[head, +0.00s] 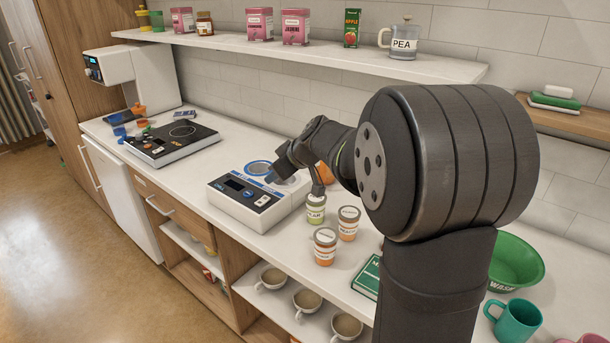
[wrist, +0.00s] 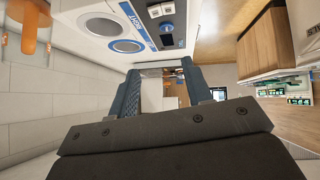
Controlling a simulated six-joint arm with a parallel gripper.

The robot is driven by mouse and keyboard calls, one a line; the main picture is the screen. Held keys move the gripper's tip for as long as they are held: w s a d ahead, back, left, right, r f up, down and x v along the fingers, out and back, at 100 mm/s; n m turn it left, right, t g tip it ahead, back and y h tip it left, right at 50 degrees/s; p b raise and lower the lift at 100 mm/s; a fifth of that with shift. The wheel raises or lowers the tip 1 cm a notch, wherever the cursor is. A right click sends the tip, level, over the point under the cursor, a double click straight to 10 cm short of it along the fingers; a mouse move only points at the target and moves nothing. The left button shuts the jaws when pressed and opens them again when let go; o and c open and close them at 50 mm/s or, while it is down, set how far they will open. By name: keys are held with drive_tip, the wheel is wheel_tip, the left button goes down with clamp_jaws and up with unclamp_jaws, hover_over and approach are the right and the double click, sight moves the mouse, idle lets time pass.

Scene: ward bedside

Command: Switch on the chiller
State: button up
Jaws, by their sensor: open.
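A white boxy unit with blue-ringed round wells, which appears to be the chiller (head: 233,207), stands on the counter in the head view. Its sloped front panel has a dark display (head: 234,185) and a blue button (head: 262,200); I cannot tell whether anything is lit. In the wrist view my gripper (wrist: 162,85) is open, with nothing seen between the fingers.
Small labelled jars (head: 325,246) stand close to the right of the unit. A black hotplate (head: 172,143) and a white coffee machine (head: 135,80) are to the left. A shelf (head: 300,53) with tins runs above. A green bowl (head: 516,262) and cups are at right.

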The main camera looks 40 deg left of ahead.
sight(264, 200)
drive_tip(key=s+a+r+m+t+h, duration=0.2)
drive_tip(key=s+a+m+h, duration=0.15)
drive_tip(key=m, duration=0.55)
drive_tip(key=s+a+r+m+t+h, duration=0.1)
drive_tip(key=s+a+r+m+h, duration=0.3)
drive_tip(key=m, duration=0.6)
drive_tip(key=shift+h, duration=0.65)
drive_tip(key=x, duration=1.8)
drive_tip(key=shift+w+a+f, duration=0.2)
drive_tip(key=shift+w+a, duration=0.15)
drive_tip(key=shift+w, duration=0.1)
